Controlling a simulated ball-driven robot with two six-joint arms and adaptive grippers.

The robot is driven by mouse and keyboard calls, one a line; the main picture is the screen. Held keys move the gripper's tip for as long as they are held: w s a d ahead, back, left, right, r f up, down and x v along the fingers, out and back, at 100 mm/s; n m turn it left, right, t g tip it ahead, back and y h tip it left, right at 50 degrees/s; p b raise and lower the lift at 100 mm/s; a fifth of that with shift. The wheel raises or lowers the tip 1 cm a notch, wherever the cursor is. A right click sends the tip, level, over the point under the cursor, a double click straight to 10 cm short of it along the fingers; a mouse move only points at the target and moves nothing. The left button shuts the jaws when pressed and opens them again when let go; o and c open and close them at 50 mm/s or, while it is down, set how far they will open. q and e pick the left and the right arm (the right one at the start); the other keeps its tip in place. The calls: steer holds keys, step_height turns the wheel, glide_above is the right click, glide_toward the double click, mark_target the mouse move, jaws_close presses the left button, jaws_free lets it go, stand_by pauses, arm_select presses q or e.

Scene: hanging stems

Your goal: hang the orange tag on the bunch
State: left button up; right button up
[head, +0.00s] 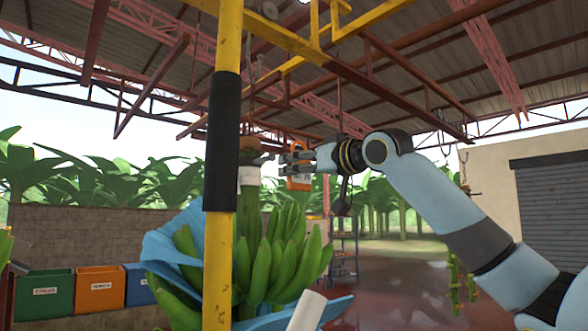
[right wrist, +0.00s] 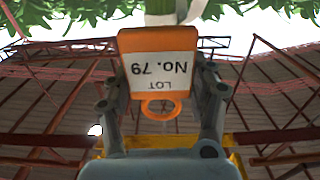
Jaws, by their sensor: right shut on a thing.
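The orange tag (head: 299,181) is held by my right gripper (head: 288,163), just right of the bunch's stem (head: 249,200). In the right wrist view, the tag (right wrist: 158,45) sits between the two fingers, its white label reading "LOT No. 79" upside down and its orange ring (right wrist: 148,113) toward the palm. The bunch of green bananas (head: 288,262) hangs below the tag, with a blue cover (head: 160,246) folded down around it. The stem carries a white band (head: 249,176). Whether tag and stem touch is unclear. My left gripper is not in view.
A yellow post (head: 219,265) with a black sleeve (head: 221,140) stands in front of the bunch and hides part of it. Green (head: 45,293), orange (head: 99,290) and blue bins stand by the wall at left. The floor (head: 400,280) at right is open.

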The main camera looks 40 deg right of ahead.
steer(key=shift+w+a+r+p, duration=0.1)
steer(key=shift+w+r+p, duration=0.1)
steer(key=shift+w+p, duration=0.15)
arm_select(q)
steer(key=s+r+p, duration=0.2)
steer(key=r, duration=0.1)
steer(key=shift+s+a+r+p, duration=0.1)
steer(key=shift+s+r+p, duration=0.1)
steer(key=shift+p, duration=0.15)
arm_select(e)
steer(key=w, duration=0.5)
steer(key=shift+w+a+f, duration=0.1)
steer(key=shift+w+a, duration=0.15)
steer(key=shift+w, duration=0.05)
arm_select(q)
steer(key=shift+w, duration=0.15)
arm_select(e)
steer(key=shift+w, duration=0.1)
